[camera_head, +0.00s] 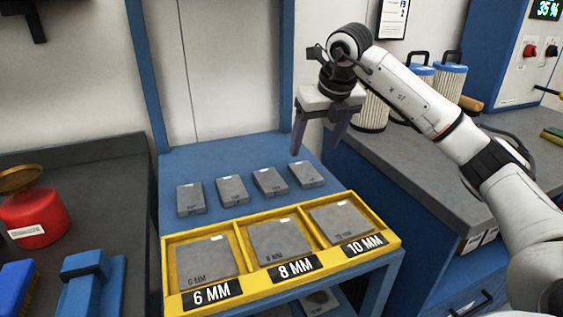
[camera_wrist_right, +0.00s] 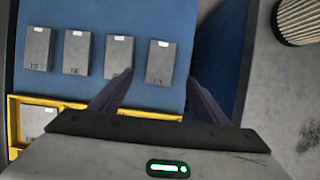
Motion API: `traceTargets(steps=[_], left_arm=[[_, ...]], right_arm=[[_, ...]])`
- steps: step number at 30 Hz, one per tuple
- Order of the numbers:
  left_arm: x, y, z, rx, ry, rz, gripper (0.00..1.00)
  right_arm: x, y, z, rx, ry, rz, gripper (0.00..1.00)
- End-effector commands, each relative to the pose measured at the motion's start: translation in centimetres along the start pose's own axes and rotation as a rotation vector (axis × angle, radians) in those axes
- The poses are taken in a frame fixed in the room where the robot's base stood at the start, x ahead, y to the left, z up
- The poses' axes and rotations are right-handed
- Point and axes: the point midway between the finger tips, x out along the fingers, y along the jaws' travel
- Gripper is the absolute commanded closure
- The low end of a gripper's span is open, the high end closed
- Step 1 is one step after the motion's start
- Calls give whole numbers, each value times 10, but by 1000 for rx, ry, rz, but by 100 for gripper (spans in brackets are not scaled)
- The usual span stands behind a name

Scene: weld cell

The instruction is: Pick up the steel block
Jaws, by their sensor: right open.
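Several grey steel blocks lie in a row on the blue table (camera_head: 170,165). From the left they are the first block (camera_head: 190,199), the second (camera_head: 232,190), the third (camera_head: 270,181) and the rightmost (camera_head: 306,174). In the right wrist view the rightmost block (camera_wrist_right: 160,63) lies ahead of my fingers, nearer the left finger. My right gripper (camera_head: 319,141) is open and empty, pointing down above the table's right edge, apart from the blocks. It also shows in the right wrist view (camera_wrist_right: 155,92). My left gripper is not in view.
A yellow tray (camera_head: 281,255) with slots marked 6 MM, 8 MM and 10 MM holds a plate in each. A grey bench (camera_head: 420,175) with filter cylinders (camera_head: 449,82) stands right. A red can (camera_head: 32,217) and blue tool (camera_head: 92,285) stand left.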

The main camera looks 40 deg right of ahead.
Motion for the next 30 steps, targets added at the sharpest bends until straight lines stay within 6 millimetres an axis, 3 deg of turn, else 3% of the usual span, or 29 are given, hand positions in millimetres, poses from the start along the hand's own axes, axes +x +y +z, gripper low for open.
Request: traceTargets(steps=[11, 16, 24, 30], left_arm=[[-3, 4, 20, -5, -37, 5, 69], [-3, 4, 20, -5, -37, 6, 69], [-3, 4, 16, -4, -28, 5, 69], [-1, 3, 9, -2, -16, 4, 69]], right_arm=[[45, -4, 0, 7, 0, -11, 31], [58, -3, 0, 6, 1, -10, 31], [95, 0, -1, 6, 0, -9, 31], [101, 0, -1, 6, -2, -9, 31]])
